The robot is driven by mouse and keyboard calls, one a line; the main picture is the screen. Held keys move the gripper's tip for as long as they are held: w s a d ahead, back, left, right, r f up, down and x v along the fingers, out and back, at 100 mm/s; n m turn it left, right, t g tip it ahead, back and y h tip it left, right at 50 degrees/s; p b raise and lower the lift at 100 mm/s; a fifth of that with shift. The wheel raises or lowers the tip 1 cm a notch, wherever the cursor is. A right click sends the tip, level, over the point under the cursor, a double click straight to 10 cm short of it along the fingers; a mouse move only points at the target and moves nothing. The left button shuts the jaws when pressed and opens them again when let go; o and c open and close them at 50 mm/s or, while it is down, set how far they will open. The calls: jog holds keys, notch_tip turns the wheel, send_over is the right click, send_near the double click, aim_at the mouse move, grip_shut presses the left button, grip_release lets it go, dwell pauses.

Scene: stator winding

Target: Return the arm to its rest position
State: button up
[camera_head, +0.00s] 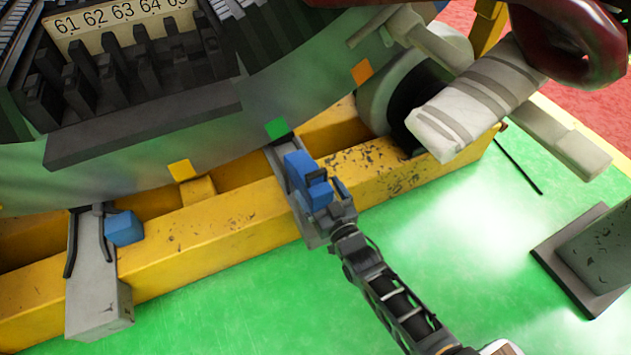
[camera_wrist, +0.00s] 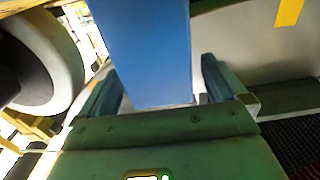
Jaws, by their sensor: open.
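My gripper (camera_head: 322,197) is at the grey bracket on the yellow beam, in the middle of the head view, with my arm running down to the lower right. A blue block (camera_head: 304,172) sits at the gripper's end there. In the wrist view a blue block (camera_wrist: 145,50) stands between the two fingers of my gripper (camera_wrist: 158,85). The fingers are apart, with a gap at the block's right side. Whether either finger touches the block cannot be told. The block's far end is out of the wrist view.
The large stator (camera_head: 110,160) with numbered slots fills the upper left. A yellow beam (camera_head: 220,235) runs beneath it. Another blue block (camera_head: 125,228) is at the left bracket (camera_head: 95,290). A grey stand (camera_head: 600,250) is at right. Green floor (camera_head: 450,240) between is clear.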

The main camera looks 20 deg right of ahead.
jog(key=shift+s+p, duration=0.55)
jog(key=shift+s, duration=1.75)
